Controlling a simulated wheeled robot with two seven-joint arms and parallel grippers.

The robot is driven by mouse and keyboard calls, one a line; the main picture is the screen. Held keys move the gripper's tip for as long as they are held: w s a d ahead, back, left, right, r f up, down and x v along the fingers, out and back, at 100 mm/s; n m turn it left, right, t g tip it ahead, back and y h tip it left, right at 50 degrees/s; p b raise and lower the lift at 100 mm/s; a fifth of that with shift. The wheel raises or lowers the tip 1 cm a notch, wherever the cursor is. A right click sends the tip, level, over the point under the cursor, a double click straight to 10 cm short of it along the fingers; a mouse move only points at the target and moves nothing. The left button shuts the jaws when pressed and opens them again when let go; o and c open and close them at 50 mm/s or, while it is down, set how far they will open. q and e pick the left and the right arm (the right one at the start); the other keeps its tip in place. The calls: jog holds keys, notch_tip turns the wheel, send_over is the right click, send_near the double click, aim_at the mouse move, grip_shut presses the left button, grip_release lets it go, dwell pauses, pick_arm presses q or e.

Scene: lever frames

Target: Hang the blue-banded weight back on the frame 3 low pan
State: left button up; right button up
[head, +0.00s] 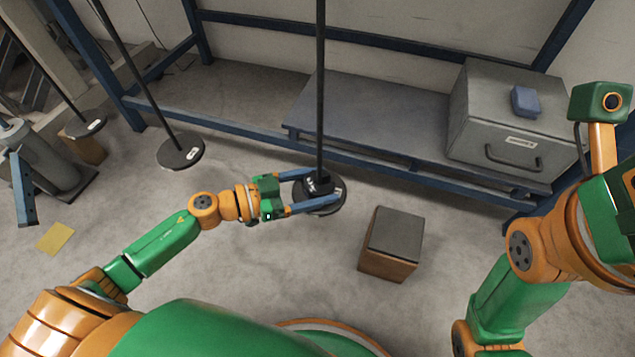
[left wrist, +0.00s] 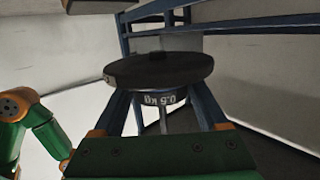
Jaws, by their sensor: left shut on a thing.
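My left gripper (head: 307,190) is shut on a small dark weight (head: 316,184) at the foot of the nearest hanging rod. The weight also shows in the left wrist view (left wrist: 160,97), between the fingers, with an upside-down "0.5 kg" label. I cannot make out its blue band. It is right at the top face of a round black pan (head: 333,201), beside or around the rod; I cannot tell whether it rests fully on it. The pan shows as a wide disc in the left wrist view (left wrist: 160,70). My right gripper is not in view.
Two more hanging pans (head: 180,151) (head: 85,124) are at the left. A brown block with a dark top (head: 395,240) stands on the floor right of the gripper. Behind are a blue-framed low shelf (head: 370,115) and a grey box (head: 510,125) carrying a blue block (head: 525,101).

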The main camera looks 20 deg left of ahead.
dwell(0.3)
pick_arm(q)
jog(key=o, duration=1.6)
jog(key=shift+c, duration=0.2)
jog(key=shift+f, duration=0.1)
jog(key=shift+p+v, duration=1.15)
jog(key=shift+v, duration=2.35)
